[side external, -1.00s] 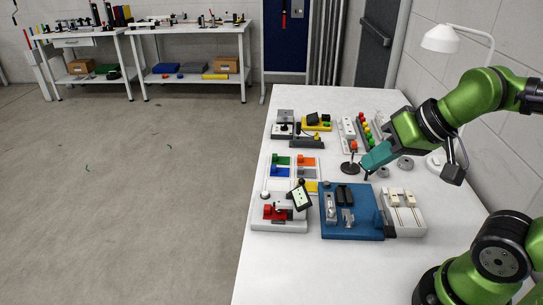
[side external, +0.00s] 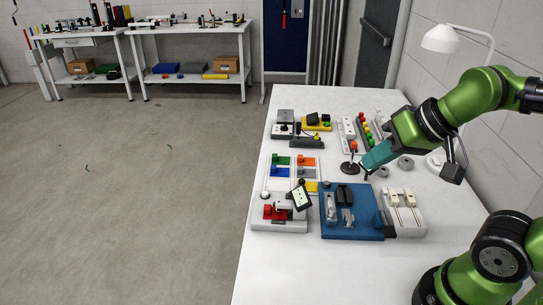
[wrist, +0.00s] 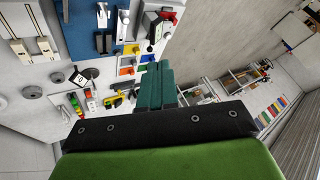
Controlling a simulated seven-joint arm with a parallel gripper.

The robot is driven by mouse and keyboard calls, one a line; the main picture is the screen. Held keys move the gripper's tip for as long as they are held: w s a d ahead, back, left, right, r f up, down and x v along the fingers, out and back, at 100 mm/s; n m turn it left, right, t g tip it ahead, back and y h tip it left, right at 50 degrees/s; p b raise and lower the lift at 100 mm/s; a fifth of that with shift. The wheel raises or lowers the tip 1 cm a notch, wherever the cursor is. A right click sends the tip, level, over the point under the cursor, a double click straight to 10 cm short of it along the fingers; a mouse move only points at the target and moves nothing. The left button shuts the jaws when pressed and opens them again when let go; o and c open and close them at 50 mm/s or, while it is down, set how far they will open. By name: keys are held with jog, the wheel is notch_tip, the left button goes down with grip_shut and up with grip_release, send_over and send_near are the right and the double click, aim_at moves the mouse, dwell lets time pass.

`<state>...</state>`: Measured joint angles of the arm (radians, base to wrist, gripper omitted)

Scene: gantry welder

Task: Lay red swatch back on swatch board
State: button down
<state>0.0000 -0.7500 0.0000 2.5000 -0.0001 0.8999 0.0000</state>
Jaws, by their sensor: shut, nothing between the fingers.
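The white swatch board (side external: 293,169) lies just behind that device and holds green, orange, blue, grey and yellow swatches. The blue swatch (side external: 280,172) is at its left. My gripper (side external: 366,173) is shut and empty, to the right of the board above the table. Its teal fingers (wrist: 157,68) are together in the wrist view.
A blue fixture board (side external: 348,222) stands right of the device, with a pale block with two handles (side external: 403,215) beside it. A round black stand (side external: 350,168) and grey round pieces (side external: 405,163) are near my gripper. The table's front is clear.

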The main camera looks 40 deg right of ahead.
dwell(0.4)
jog(key=c, duration=1.5)
grip_release()
jog(key=shift+a+f, duration=0.1)
jog(key=shift+f, duration=0.1)
jog(key=shift+c, duration=0.2)
jog(key=o, duration=0.6)
jog(key=w, duration=0.1)
jog(key=w+a+g, duration=0.1)
jog(key=w+f+n+g, duration=0.1)
jog(key=w, duration=0.1)
jog(key=shift+w+a+f, duration=0.1)
jog(key=shift+a, duration=0.2)
jog(key=n+g+h, duration=0.2)
jog(key=n+g, duration=0.3)
jog(key=n, duration=0.7)
send_over(266, 207)
notch_tip(266, 207, down, 3)
notch_tip(266, 207, down, 17)
jog(key=shift+r, duration=0.2)
